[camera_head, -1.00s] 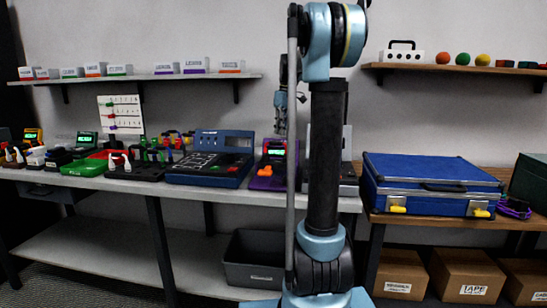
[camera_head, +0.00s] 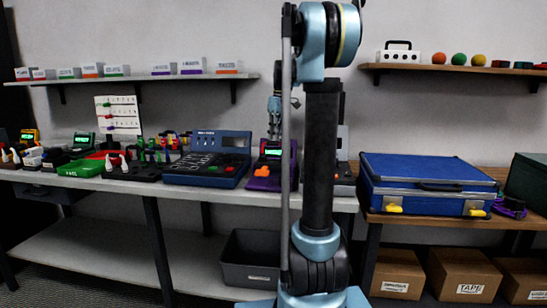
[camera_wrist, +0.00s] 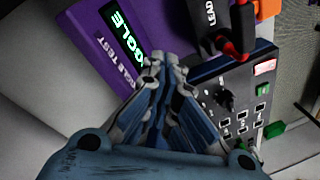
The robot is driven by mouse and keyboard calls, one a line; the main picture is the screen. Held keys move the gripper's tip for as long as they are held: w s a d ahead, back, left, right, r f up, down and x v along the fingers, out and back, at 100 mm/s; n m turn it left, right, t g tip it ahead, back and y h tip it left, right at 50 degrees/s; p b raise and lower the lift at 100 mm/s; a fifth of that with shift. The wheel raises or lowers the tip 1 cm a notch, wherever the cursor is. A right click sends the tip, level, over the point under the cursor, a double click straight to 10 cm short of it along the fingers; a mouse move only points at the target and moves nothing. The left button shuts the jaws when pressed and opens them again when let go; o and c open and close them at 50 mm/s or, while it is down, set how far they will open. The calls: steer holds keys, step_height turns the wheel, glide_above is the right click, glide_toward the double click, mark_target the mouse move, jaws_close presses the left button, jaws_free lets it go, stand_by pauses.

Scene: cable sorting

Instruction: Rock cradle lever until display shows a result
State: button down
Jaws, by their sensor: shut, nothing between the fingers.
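The purple wiggle tester (camera_head: 265,178) stands on the grey workbench, partly behind my arm's rod. Its green-lit display (camera_wrist: 125,32) shows letters ending in "GGLE" in the wrist view, with part of the text hidden. An orange part (camera_head: 262,171), perhaps the cradle, is at its front and also shows at the top edge of the wrist view (camera_wrist: 268,8). I cannot make out the lever clearly or tell whether the fingertips touch anything.
A green tray (camera_head: 82,168) and cable holders are further left. A blue case (camera_head: 425,172) lies right.

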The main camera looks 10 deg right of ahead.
steer(key=shift+s+a+f, duration=0.2)
steer(key=shift+s+f, duration=0.35)
steer(key=shift+s, duration=0.1)
steer(key=shift+s+a+f, duration=0.25)
steer(key=shift+s+f, duration=0.25)
steer(key=shift+s, duration=0.1)
steer(key=shift+s+a+f, duration=0.2)
steer(key=shift+s+f, duration=0.35)
steer(key=shift+s, duration=0.1)
steer(key=shift+s+f, duration=0.1)
steer(key=shift+s, duration=0.05)
steer(key=shift+s+a+f, duration=0.1)
steer(key=shift+s, duration=0.1)
steer(key=shift+s+a+f, duration=0.2)
steer(key=shift+s+f, duration=0.25)
steer(key=shift+s, duration=0.05)
stand_by(1.5)
steer(key=shift+w+r, duration=0.15)
stand_by(0.4)
steer(key=shift+w+d+r, duration=0.3)
steer(key=shift+w+r, duration=0.25)
steer(key=shift+w, duration=0.15)
steer(key=shift+r, duration=0.1)
steer(key=shift+w+d+r, duration=0.3)
steer(key=shift+w+r, duration=0.45)
steer(key=shift+w, duration=0.2)
steer(key=shift+w+d+r, duration=0.3)
steer(key=shift+w+r, duration=0.4)
steer(key=shift+w, duration=0.2)
